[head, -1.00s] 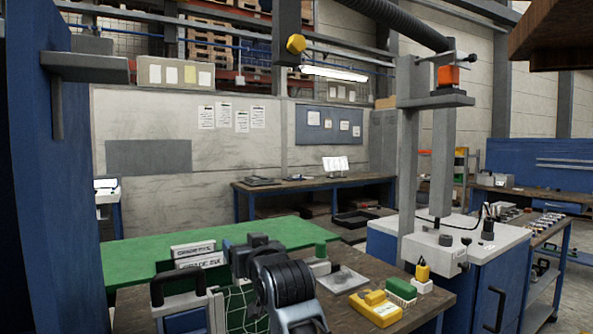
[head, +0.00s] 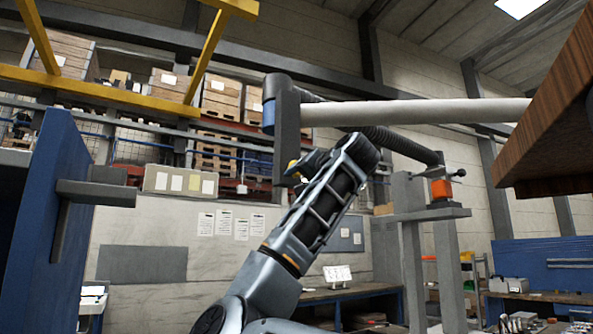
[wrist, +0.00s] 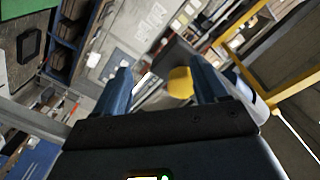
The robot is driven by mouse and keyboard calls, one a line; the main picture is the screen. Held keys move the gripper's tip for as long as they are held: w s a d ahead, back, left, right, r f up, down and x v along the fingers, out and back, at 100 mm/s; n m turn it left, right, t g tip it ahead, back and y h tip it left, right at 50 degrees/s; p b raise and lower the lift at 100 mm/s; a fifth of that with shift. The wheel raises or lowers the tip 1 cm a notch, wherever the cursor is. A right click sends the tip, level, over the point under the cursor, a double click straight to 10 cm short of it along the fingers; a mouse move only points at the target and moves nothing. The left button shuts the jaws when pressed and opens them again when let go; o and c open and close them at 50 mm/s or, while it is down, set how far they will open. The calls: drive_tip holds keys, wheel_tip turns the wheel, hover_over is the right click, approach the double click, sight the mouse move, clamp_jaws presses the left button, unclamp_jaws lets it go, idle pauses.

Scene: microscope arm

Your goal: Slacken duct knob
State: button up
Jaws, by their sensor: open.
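The duct knob is yellow. In the head view the yellow knob (head: 292,170) is on a dark grey upright post (head: 281,130), largely hidden by the end of my arm. In the wrist view the knob (wrist: 180,82) shows beyond and between the two blue fingers of my gripper (wrist: 162,88), closer to the right finger. My gripper is open with nothing held. I cannot tell how far the fingertips are from the knob. The pale duct tube (head: 420,111) runs right from the post's top joint.
A black corrugated hose (head: 400,146) hangs behind the tube. A grey stand (head: 410,230) with an orange block (head: 441,188) is at right. A brown wooden edge (head: 550,110) fills the upper right, and a blue panel (head: 35,220) stands at left. Yellow beams (head: 100,92) cross overhead.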

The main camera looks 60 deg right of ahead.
sight(296, 176)
wheel_tip(296, 176, up, 5)
drive_tip(key=s, duration=0.3)
drive_tip(key=shift+t, duration=0.4)
drive_tip(key=p+x, duration=0.1)
drive_tip(key=x, duration=0.4)
drive_tip(key=p+x, duration=0.1)
drive_tip(key=x, duration=0.1)
drive_tip(key=shift+w+f+p, duration=0.2)
drive_tip(key=shift+w+p, duration=0.15)
drive_tip(key=shift+w, duration=0.2)
drive_tip(key=shift+c, duration=0.3)
